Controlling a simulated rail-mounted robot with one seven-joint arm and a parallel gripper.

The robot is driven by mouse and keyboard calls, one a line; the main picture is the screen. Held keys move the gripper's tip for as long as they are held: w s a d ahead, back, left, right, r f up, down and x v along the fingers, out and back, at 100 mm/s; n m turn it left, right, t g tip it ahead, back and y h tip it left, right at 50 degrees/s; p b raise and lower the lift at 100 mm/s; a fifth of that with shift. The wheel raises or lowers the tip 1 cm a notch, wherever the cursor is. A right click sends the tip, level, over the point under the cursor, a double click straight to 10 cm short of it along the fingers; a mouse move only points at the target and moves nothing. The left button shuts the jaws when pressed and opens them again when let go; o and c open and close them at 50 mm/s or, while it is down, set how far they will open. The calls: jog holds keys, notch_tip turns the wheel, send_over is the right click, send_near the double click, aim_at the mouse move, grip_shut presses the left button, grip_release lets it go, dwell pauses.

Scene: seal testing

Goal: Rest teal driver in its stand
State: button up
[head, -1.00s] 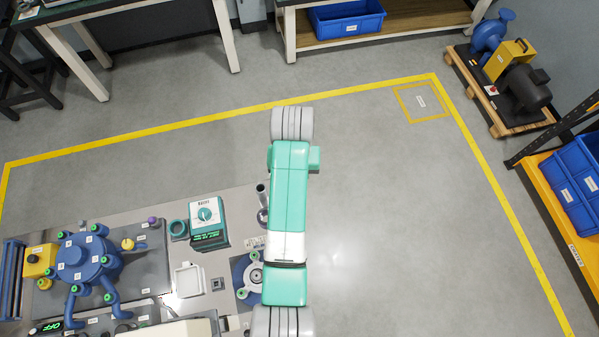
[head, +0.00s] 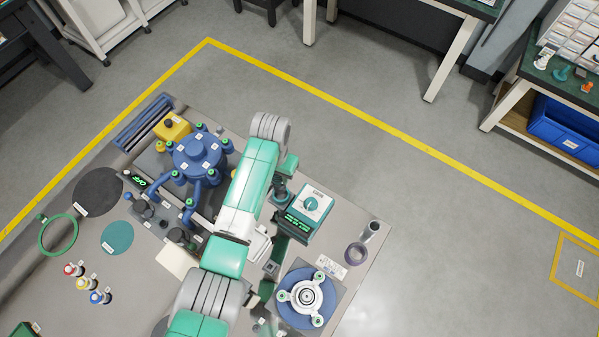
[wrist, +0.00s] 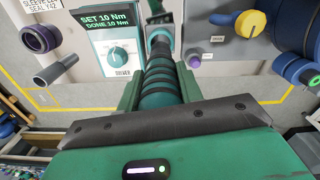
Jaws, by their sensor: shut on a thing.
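The teal driver (wrist: 168,82), a ribbed teal cylinder with dark bands, lies between the fingers of my gripper (wrist: 160,92) in the wrist view. My gripper is shut on it. The driver's far end overlaps a grey-and-dark piece (wrist: 160,38) beside the driver control box (wrist: 122,50). I cannot tell whether they touch. In the head view, a teal round holder (head: 281,190), apparently the stand, is beside the control box (head: 311,207). My arm covers most of the gripper and driver there.
A blue pump housing (head: 198,155) with several arms stands left of my arm. A blue round fixture with a white three-armed part (head: 304,297) is at right. A grey tube (head: 369,231) and dark ring (head: 356,253) stand near the bench's right edge.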

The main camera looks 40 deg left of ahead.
jog(key=shift+f+b, duration=2.05)
jog(key=shift+b, duration=0.2)
jog(key=shift+f, duration=0.15)
jog(key=shift+f, duration=0.3)
jog(key=o, duration=1.3)
jog(key=shift+c, duration=0.2)
notch_tip(320, 180, up, 5)
jog(key=p, duration=0.5)
jog(key=shift+r, duration=0.15)
